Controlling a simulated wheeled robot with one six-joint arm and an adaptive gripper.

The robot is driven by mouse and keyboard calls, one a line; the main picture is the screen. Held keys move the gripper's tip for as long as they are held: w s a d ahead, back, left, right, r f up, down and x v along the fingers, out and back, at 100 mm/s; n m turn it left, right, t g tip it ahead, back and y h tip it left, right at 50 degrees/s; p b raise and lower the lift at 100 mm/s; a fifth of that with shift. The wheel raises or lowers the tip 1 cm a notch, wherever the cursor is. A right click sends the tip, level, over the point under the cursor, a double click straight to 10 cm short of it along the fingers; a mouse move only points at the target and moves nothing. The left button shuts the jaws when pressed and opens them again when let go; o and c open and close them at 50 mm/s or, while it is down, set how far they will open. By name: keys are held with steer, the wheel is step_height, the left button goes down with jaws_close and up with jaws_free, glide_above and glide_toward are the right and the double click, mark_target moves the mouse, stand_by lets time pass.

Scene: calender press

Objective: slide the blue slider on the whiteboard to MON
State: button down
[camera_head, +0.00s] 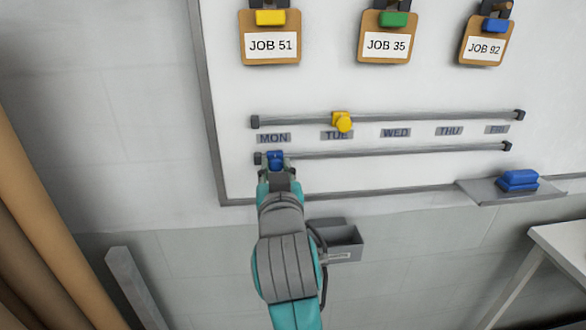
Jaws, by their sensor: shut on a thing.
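The blue slider (275,156) is on the lower rail (400,152) of the whiteboard (420,90), near the rail's left end, just below the MON label (273,138). My gripper (276,165) reaches up from below and is shut on the blue slider. Its fingers are small here and partly hidden by my wrist. A yellow slider (342,121) sits on the upper rail (430,117), above the TUE label (337,135).
Three job boards hang at the top, such as JOB 51 (270,47). A blue eraser (518,180) lies on a ledge (480,191) at the right. A grey box (345,236) is on the wall beside my arm. A white table (565,240) stands at lower right.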

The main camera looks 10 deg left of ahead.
steer(key=shift+a, duration=0.2)
steer(key=c, duration=0.9)
jaws_free()
steer(key=shift+s+a, duration=0.1)
steer(key=v, duration=1.2)
